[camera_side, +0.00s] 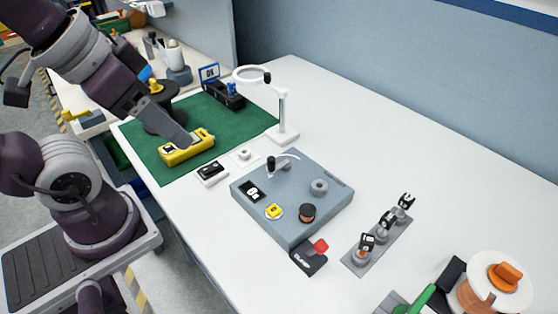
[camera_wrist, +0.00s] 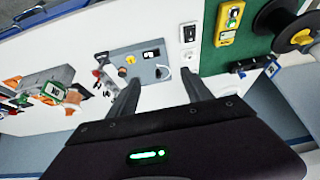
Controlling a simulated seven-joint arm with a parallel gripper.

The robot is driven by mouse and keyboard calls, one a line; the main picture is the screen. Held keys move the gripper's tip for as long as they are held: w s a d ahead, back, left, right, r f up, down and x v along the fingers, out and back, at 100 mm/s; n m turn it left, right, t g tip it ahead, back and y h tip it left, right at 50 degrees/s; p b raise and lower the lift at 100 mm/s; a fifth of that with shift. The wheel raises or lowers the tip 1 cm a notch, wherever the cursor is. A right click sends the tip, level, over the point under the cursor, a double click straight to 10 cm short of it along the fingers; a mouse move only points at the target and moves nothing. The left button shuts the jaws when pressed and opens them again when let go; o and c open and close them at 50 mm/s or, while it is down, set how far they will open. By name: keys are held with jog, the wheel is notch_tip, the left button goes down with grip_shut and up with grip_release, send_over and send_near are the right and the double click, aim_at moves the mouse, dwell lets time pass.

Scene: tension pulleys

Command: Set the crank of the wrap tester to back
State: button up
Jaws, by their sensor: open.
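The wrap tester looks to be the grey box (camera_side: 310,217) on the white table, and it also shows in the wrist view (camera_wrist: 127,57). Its crank (camera_side: 270,163), with a black upright knob, stands at the box's far edge next to a white curved strip. The box top also carries a grey roller, a yellow round piece, a dark and orange knob and a black label. My gripper (camera_side: 186,141) is left of the box, over the green mat and apart from the crank. In the wrist view my gripper (camera_wrist: 160,88) has its two fingers spread with nothing between them.
A yellow device (camera_side: 190,150) sits on the green mat (camera_side: 160,175) close to my gripper in the side view. A magnifier lamp (camera_side: 282,115) stands behind the box. A small switch box (camera_side: 211,173) lies left of it. A strip of small pulleys (camera_side: 372,248) lies right.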

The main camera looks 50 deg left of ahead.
jog(key=w+n, duration=0.1)
jog(key=w, duration=0.1)
jog(key=w+n+g, duration=0.1)
jog(key=w+n, duration=0.1)
jog(key=w, duration=0.1)
jog(key=w+f+n+g, duration=0.1)
jog(key=w+n, duration=0.1)
jog(key=shift+w+d, duration=0.3)
jog(key=shift+w, duration=0.1)
jog(key=c, duration=0.3)
jog(key=n+g, duration=0.4)
jog(key=n, duration=0.4)
send_over(271, 158)
notch_tip(271, 158, down, 9)
jog(key=shift+r, duration=0.1)
jog(key=shift+n, duration=0.3)
notch_tip(271, 158, down, 6)
jog(key=shift+r, duration=0.1)
jog(key=shift+f, duration=0.5)
grip_shut()
